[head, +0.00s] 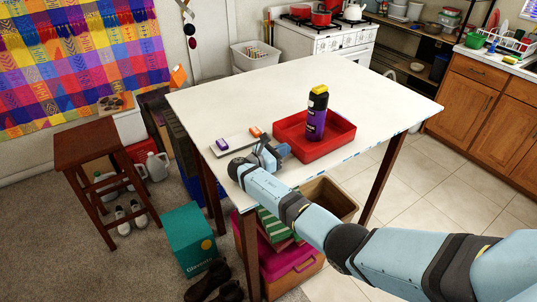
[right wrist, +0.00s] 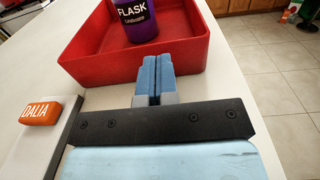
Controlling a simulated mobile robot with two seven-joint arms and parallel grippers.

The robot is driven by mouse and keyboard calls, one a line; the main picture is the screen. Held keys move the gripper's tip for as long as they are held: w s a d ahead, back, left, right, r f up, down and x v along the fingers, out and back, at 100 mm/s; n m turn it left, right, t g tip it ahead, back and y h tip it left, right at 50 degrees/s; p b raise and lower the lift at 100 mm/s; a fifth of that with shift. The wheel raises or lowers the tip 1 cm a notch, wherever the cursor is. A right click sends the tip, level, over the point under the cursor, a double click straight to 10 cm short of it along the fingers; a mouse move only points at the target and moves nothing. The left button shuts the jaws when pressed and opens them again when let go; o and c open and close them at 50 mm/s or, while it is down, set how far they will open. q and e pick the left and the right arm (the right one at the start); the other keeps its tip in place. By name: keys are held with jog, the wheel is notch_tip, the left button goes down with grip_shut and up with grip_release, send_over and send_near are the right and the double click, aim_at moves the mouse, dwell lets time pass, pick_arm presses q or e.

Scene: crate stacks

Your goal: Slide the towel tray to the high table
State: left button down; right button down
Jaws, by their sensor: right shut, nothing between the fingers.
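No towel shows in either view, and I cannot tell which tray is the towel tray. A red tray (head: 345,138) sits on the white high table (head: 225,98) near its front edge. A purple flask (head: 317,116) with a yellow and black top stands in it. A flat grey tray (head: 238,141) lies to its left, holding a small purple item (head: 222,144) and an orange item marked DALIA (right wrist: 40,111). My right gripper (head: 284,151) is shut and empty at the red tray's near left wall (right wrist: 110,72); contact is unclear. My left gripper is not in view.
A teal box (head: 188,238) and dark shoes are on the floor. A brown box (head: 328,197) is below the table's front edge. The table's back half is clear.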

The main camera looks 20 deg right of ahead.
aim_at(324, 142)
jog(key=shift+w+d, duration=0.15)
jog(key=shift+d, duration=1.05)
jog(key=w+d, duration=0.1)
jog(key=d, duration=0.4)
jog(key=w+d+b, duration=0.1)
jog(key=d, duration=1)
jog(key=shift+w+d+f, duration=0.1)
jog(key=shift+w+d, duration=0.05)
jog(key=shift+w, duration=0.25)
jog(key=d+b, duration=0.2)
jog(key=d, duration=0.3)
jog(key=w+d+b, duration=0.1)
jog(key=d+b, duration=0.2)
jog(key=d, duration=0.1)
jog(key=w+d+b, duration=0.1)
jog(key=d+b, duration=0.2)
jog(key=d, duration=0.2)
jog(key=shift+w+d+f, duration=0.15)
jog(key=shift+w+d, duration=0.1)
jog(key=shift+d, duration=0.1)
jog(key=shift+d+b, duration=0.3)
jog(key=shift+b, duration=0.1)
jog(key=shift+d+r, duration=0.15)
jog(key=shift+r, duration=0.05)
jog(key=shift+w, duration=0.1)
jog(key=shift+r, duration=0.1)
